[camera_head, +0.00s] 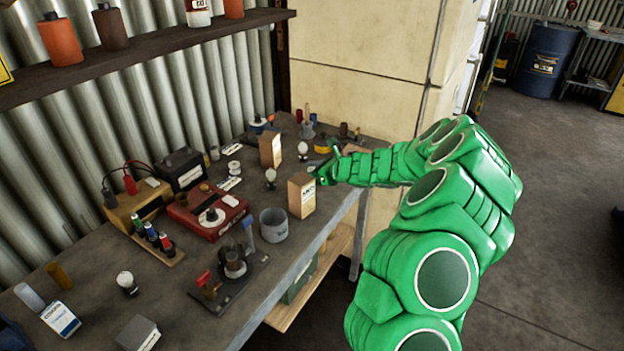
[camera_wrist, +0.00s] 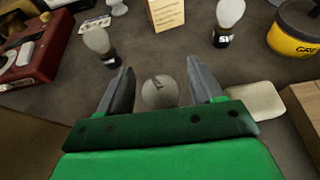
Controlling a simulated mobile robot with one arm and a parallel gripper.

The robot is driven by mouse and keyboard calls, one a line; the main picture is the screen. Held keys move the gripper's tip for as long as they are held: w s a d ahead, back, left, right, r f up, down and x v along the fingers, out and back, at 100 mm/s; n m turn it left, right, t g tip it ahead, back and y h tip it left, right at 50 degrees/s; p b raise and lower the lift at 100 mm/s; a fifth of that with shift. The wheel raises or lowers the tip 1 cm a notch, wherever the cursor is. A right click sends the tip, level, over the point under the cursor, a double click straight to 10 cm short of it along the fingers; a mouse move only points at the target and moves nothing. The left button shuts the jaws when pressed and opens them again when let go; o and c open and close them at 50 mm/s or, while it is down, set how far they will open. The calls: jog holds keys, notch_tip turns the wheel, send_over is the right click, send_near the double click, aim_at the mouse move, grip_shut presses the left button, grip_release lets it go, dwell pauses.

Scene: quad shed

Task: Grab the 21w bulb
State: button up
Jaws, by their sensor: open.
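My gripper (camera_wrist: 160,70) is open, its two grey fingers pointing down at the bench. A round, pale grey top with dark lettering (camera_wrist: 160,92) shows between the fingers, with a gap on each side; it looks like a bulb seen from above, but I cannot read the lettering. A frosted bulb with a dark base (camera_wrist: 98,40) stands to the left, and another (camera_wrist: 229,14) with white lettering on its base to the right. In the head view these two bulbs (camera_head: 270,175) (camera_head: 303,148) stand left of my gripper (camera_head: 322,172). A further bulb (camera_head: 126,280) stands nearer the front.
A cardboard box (camera_head: 301,196) stands close beside my gripper, and another box (camera_head: 270,149) behind it. A yellow tub (camera_wrist: 296,30) and a pale block (camera_wrist: 257,101) lie to the right. A red device (camera_head: 207,210) and grey cup (camera_head: 273,225) are on the bench.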

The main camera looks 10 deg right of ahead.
jog(key=shift+w+a, duration=0.15)
jog(key=shift+a, duration=0.05)
jog(key=c, duration=1.1)
